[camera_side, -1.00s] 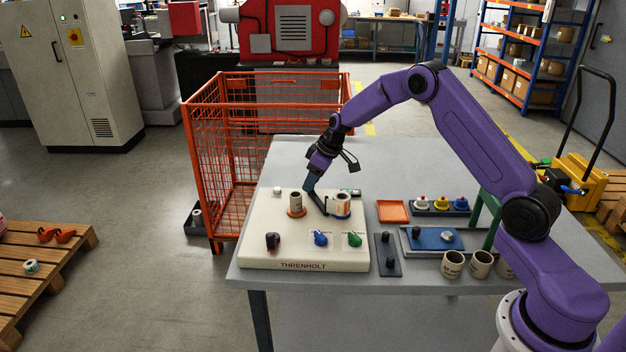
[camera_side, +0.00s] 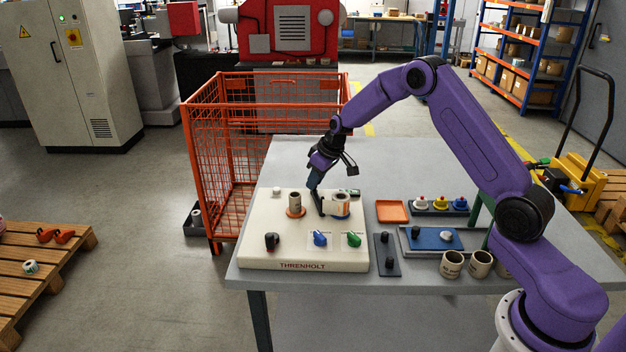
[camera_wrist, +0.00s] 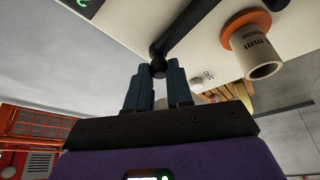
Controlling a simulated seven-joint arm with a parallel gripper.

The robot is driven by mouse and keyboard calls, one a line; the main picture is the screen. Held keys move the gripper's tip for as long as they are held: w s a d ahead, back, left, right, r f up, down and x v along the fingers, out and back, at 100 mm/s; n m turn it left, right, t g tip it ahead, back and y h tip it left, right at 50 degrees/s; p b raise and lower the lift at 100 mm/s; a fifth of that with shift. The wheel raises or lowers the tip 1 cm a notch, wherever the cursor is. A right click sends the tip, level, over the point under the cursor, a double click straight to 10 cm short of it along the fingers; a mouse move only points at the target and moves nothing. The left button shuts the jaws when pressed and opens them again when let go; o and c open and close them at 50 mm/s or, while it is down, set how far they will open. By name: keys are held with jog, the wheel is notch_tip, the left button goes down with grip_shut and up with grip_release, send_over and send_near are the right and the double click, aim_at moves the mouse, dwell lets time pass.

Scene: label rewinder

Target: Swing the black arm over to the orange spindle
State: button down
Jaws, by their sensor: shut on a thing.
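The cream rewinder panel (camera_side: 262,240) lies on the table. The orange spindle (camera_side: 296,212) stands on it with a brown-cored roll (camera_side: 295,200) on top; the spindle's orange disc (camera_wrist: 246,27) also shows in the wrist view. A second roll (camera_side: 341,203) with a printed label stands to its right. The black arm (camera_side: 319,202) lies between the two rolls. My gripper (camera_side: 314,184) is shut on the knob at the black arm's end. In the wrist view my gripper (camera_wrist: 158,80) has that knob between its fingertips, apart from the orange spindle, with the black arm (camera_wrist: 188,30) running up and right.
The panel front has a black switch (camera_side: 272,241), a blue knob (camera_side: 320,239) and a green knob (camera_side: 354,240). An orange tray (camera_side: 392,211), a button strip (camera_side: 441,212) and cups (camera_side: 452,264) stand to the right. An orange wire cage (camera_side: 217,150) stands left of the table.

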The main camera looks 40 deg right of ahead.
aim_at(329, 196)
jog(key=m, duration=0.1)
jog(key=s+d+m+h, duration=0.1)
jog(key=m, duration=0.2)
jog(key=shift+s+d+h, duration=0.15)
jog(key=shift+s+h, duration=0.15)
jog(key=shift+h, duration=0.1)
jog(key=shift+s+d+m+h, duration=0.2)
jog(key=shift+s+m+h, duration=0.2)
jog(key=shift+m, duration=0.65)
jog(key=shift+s+d+m+h, duration=0.2)
jog(key=shift+s+m+h, duration=0.15)
jog(key=shift+m, duration=0.7)
jog(key=shift+s, duration=0.1)
jog(key=c, duration=1)
grip_release()
jog(key=shift+c, duration=0.2)
jog(key=v, duration=1.7)
jog(key=shift+w+r, duration=0.2)
jog(key=shift+r, duration=0.1)
